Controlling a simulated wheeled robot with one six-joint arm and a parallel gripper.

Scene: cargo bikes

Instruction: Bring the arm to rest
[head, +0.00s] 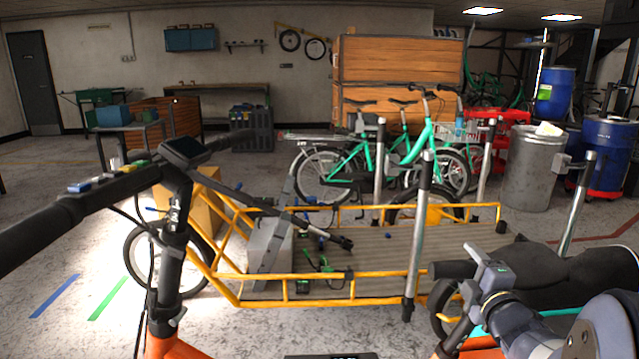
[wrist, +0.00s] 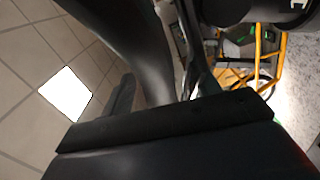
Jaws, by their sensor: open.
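My arm reaches in from the lower right of the head view, its grey-blue links bent. My gripper (head: 458,269) is at its end, beside a black saddle (head: 578,264) and above an orange bike frame (head: 482,347). The gripper is open and I see nothing held in it; its separate fingers are hard to make out. In the wrist view, large dark shapes fill the middle and bottom, and I cannot tell exactly what each is. The tiled ceiling with a bright panel (wrist: 66,93) shows at left, and yellow bike framing (wrist: 258,60) at right.
A black handlebar with a display (head: 186,150) crosses the near left. A cargo bike with a yellow-railed wooden deck (head: 385,262) stands in the middle, with upright metal posts (head: 420,225) around it. Green bikes (head: 385,150), a grey bin (head: 533,172) and blue drums (head: 608,150) stand behind.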

